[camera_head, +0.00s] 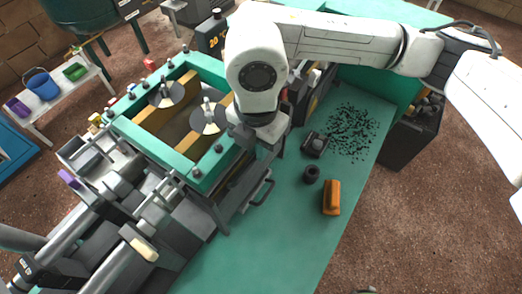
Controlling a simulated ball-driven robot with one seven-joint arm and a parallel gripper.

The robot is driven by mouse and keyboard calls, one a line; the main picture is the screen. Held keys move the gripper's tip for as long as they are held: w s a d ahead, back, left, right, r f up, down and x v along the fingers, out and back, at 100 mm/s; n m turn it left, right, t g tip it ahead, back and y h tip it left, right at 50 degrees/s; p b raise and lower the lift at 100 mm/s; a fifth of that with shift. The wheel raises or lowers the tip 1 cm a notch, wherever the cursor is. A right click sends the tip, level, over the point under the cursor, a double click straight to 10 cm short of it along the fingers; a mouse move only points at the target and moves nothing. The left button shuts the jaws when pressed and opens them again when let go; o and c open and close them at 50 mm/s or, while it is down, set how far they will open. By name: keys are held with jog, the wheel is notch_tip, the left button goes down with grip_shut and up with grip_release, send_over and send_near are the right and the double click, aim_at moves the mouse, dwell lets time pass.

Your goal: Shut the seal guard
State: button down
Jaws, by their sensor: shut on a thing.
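The machine with a green rectangular frame (143,142) stands left of centre. Two round grey discs with upright stems show inside its opening. I take the dark panel (236,178) along the machine's near right side to be the seal guard; its upper part is hidden by my arm. A grey bar handle (262,191) sticks out low on that side. My gripper (268,141) is at the frame's right corner, beside the panel's upper end. It is shut on a part there, seemingly the seal guard. The wrist hides the fingertips and the exact grip.
On the green bench top (255,250) lie an orange block (331,197), a black ring (311,174), a small black box (315,145) and scattered dark bits (352,130). The bench front is clear. A side table (55,98) with a blue bucket (42,84) stands far left.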

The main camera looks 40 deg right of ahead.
jog(key=shift+r+p, duration=0.75)
jog(key=shift+r, duration=0.8)
jog(key=c, duration=1.3)
grip_release()
jog(key=shift+r, duration=0.1)
notch_tip(320, 180, up, 7)
jog(key=p, duration=0.3)
